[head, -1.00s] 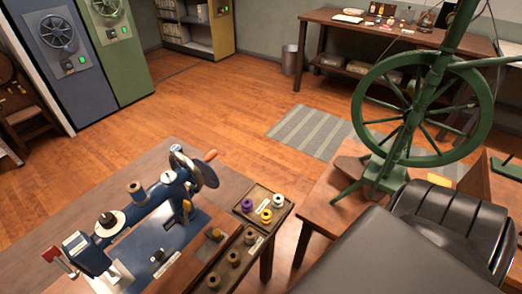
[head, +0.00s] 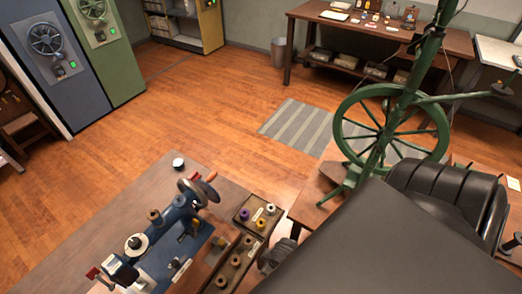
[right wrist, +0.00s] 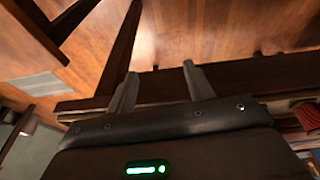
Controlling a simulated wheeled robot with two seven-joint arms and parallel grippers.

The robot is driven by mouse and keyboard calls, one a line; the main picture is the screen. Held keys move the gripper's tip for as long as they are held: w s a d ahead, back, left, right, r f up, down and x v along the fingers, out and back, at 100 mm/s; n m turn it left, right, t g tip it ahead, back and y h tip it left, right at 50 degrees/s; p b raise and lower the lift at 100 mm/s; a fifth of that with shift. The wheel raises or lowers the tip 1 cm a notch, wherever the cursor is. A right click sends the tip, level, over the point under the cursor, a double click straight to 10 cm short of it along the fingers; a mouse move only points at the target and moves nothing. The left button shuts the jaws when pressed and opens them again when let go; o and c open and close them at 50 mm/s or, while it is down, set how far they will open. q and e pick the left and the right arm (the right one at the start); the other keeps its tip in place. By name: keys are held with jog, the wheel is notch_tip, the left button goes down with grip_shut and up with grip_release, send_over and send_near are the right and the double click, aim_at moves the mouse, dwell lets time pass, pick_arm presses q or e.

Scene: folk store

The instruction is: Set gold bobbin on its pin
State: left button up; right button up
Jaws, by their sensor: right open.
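The gold bobbin (head: 261,224) stands in a small dark tray (head: 238,221) in the head view, with a purple bobbin (head: 244,215) and a white bobbin (head: 270,209). A long wooden rack (head: 211,282) with several brownish bobbins or pins lies in front of the tray. I cannot tell which pin is the gold bobbin's. My right gripper (head: 272,260) shows partly beside the tray and rack, at the edge of my dark arm. In the right wrist view my right gripper (right wrist: 160,84) is open, with nothing between its fingers. My left gripper is not in view.
A blue sewing machine (head: 172,232) with a handwheel stands left of the rack on the wooden table (head: 110,215). A green spinning wheel (head: 390,125) stands at the right. Open floor lies behind the table. A dark wooden edge (right wrist: 80,104) runs behind the fingers.

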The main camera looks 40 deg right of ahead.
jog(key=w+a+r+n+t+p, duration=0.1)
jog(key=w+r+n, duration=0.1)
jog(key=r, duration=0.3)
jog(key=w+a+r+n+p, duration=0.1)
jog(key=w+r+p, duration=0.1)
jog(key=r, duration=0.4)
jog(key=w+a+n+y, duration=0.1)
jog(key=w+a+n, duration=0.1)
jog(key=n, duration=0.5)
jog(key=w+a+r+n+y+p, duration=0.1)
jog(key=w+a+n, duration=0.1)
jog(key=n, duration=0.5)
jog(key=w+a+r+n+y+p, duration=0.1)
jog(key=w+a+n, duration=0.2)
jog(key=n, duration=0.3)
jog(key=shift+w+r+n, duration=0.15)
jog(key=shift+w+n, duration=0.25)
jog(key=d+n+g+h+p, duration=0.2)
jog(key=d+n+g+h, duration=0.1)
jog(key=d+n, duration=1.2)
jog(key=n+g, duration=0.1)
jog(key=n, duration=0.5)
jog(key=shift+d+r+n, duration=0.3)
jog(key=shift+d+r, duration=0.1)
jog(key=shift+w+f, duration=0.1)
jog(key=shift+w, duration=0.05)
